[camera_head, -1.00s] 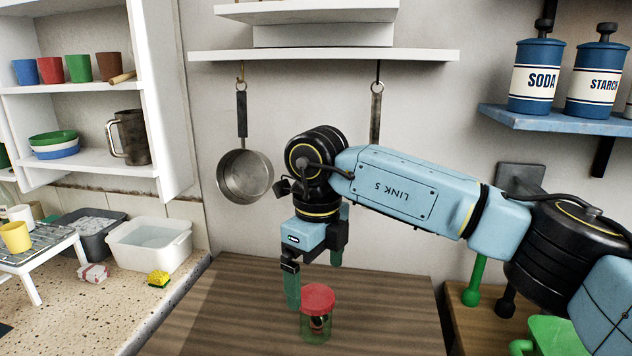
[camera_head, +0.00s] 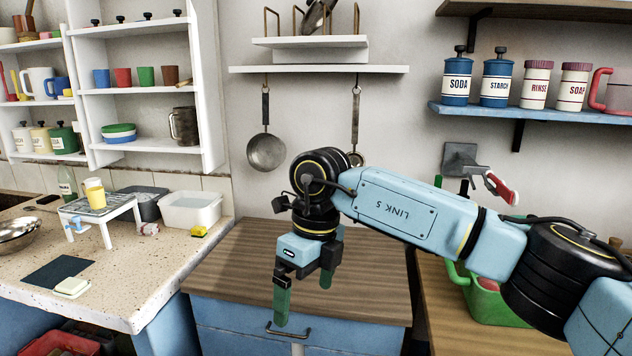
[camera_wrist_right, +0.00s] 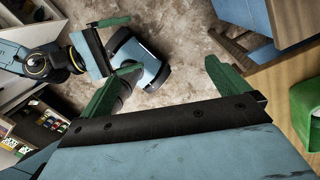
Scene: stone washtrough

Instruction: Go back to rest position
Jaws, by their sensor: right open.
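My right gripper (camera_head: 303,297) hangs fingers down in front of the wooden counter top (camera_head: 240,258) in the head view. Its two green fingers stand apart with nothing between them. In the wrist view the right gripper (camera_wrist_right: 165,68) is open and empty, with the floor beyond it. My left gripper (camera_wrist_right: 122,42) shows at the upper left of the wrist view, its green fingers at opposite ends of a dark bar. It is out of the head view. No jar is visible on the counter now; the arm hides part of it.
A blue shelf (camera_head: 560,115) with canisters is on the right wall. A green container (camera_head: 490,302) stands on the lower wooden surface at right. The stone counter (camera_head: 130,290) at left holds a small stand (camera_head: 100,215) and a white basin (camera_head: 190,210). The floor (camera_wrist_right: 180,45) shows in the wrist view.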

